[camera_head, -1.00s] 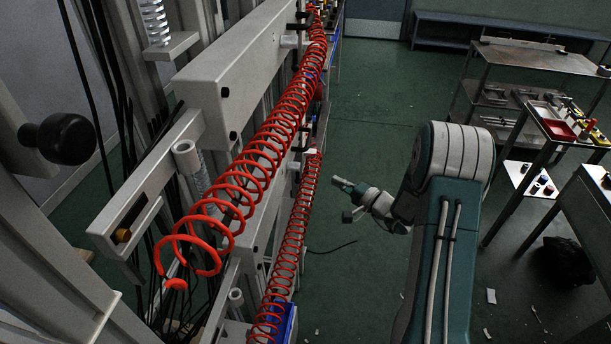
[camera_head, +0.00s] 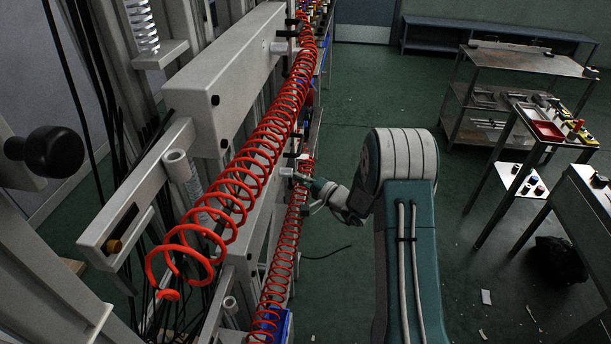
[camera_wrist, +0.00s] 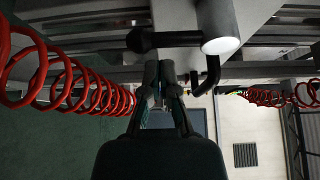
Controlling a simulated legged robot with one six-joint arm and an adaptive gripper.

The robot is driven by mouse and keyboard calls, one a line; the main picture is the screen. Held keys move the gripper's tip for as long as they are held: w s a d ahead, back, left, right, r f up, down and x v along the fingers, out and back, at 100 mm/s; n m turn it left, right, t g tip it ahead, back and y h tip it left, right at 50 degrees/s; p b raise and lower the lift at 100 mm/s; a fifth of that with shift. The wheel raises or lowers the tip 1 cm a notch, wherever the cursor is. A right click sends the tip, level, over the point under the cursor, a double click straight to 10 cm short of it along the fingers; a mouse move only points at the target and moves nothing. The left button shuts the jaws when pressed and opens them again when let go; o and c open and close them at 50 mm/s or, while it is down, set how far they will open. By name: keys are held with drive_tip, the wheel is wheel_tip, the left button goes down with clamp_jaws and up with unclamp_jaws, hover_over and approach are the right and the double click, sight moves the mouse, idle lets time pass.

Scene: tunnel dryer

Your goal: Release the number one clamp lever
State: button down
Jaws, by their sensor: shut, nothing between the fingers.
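A black clamp lever with a ball-shaped end (camera_wrist: 142,40) runs across the top of the wrist view into a pale cylinder (camera_wrist: 220,28). A bent black rod (camera_wrist: 211,78) hangs beside that cylinder. My gripper (camera_wrist: 165,78) is shut and empty, its tips close below the lever in the picture; I cannot tell whether they touch it. In the head view my gripper (camera_head: 300,178) is at the machine's side by the red coil, near a pale cylinder (camera_head: 286,172) and a black lever (camera_head: 294,154). No number shows on any lever.
A large red coiled hose (camera_head: 262,150) runs along the machine, with a second coil (camera_head: 284,262) below. Grey beams (camera_head: 228,80) and a black knob (camera_head: 52,150) stand at left. Steel tables (camera_head: 525,60) stand at right.

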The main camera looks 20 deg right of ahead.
sight(292, 186)
drive_tip(key=shift+s+a, duration=0.4)
drive_tip(key=shift+s, duration=0.2)
drive_tip(key=shift+s+a+m+g+h, duration=0.15)
drive_tip(key=shift+s+m+g+h, duration=0.2)
drive_tip(key=shift+m, duration=0.45)
drive_tip(key=m, duration=0.1)
drive_tip(key=s+m+g, duration=0.1)
drive_tip(key=m+g, duration=0.1)
drive_tip(key=shift+s+a+r+g, duration=0.1)
drive_tip(key=shift+s+a+g, duration=0.15)
drive_tip(key=shift+a, duration=0.05)
drive_tip(key=s+r+m+g, duration=0.1)
drive_tip(key=m, duration=0.1)
drive_tip(key=m+g, duration=0.2)
drive_tip(key=s+a+r+m+g, duration=0.1)
drive_tip(key=g, duration=0.1)
drive_tip(key=shift+s+r+m, duration=0.3)
drive_tip(key=shift+m, duration=0.1)
drive_tip(key=shift+r, duration=0.15)
idle(0.5)
idle(0.4)
